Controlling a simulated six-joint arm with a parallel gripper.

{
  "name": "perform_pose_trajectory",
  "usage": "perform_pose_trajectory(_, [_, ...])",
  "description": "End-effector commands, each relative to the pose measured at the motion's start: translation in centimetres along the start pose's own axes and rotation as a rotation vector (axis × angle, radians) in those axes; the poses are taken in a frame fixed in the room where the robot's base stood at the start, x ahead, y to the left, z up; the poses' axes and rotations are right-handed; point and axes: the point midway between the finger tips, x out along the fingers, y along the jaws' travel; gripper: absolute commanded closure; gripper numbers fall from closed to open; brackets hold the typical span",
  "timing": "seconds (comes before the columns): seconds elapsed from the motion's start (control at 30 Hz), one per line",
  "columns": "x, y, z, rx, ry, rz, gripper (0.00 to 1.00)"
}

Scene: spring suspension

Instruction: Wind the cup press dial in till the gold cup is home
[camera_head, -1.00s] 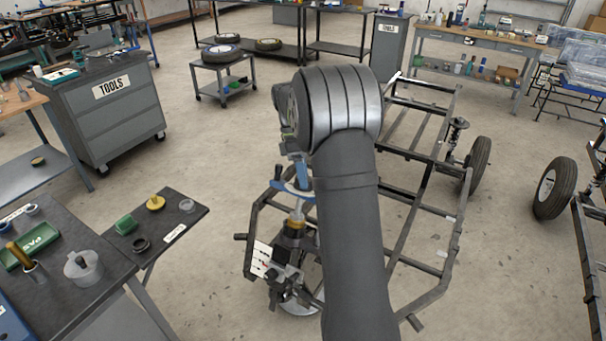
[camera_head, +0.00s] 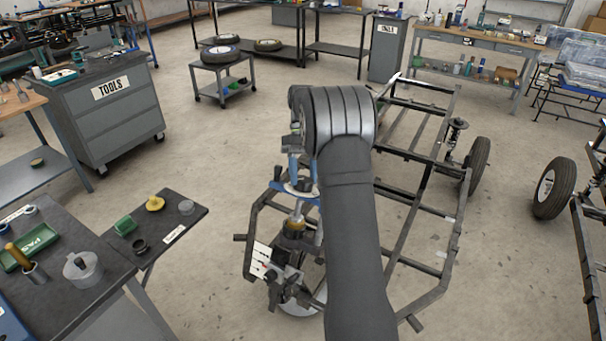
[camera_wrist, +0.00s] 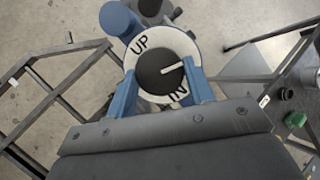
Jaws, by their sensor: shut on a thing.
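The dial (camera_wrist: 162,72) is a black round knob inside a white ring marked UP and IN, in the wrist view. Its white pointer line points right, between the two words and nearer IN. My gripper (camera_wrist: 161,80) has its blue fingers on both sides of the knob and is shut on it. In the head view the press (camera_head: 285,262) stands at the near end of the frame, partly hidden behind my arm. A gold piece (camera_head: 294,228), apparently the cup, shows under a pale shaft. Its exact seating cannot be told.
A black chassis frame (camera_head: 440,222) spreads around and right of the press. A small dark table with a yellow part (camera_head: 155,203) and a green block (camera_head: 125,225) is at left. Open floor lies between.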

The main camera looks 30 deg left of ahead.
Motion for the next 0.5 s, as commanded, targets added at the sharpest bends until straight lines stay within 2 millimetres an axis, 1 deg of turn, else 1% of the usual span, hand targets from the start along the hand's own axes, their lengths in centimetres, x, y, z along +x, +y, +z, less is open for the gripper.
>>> perform_pose_trajectory(0.5, [0.03, 0.43, 0.12, 0.455, 0.004, -0.185, 0.75])
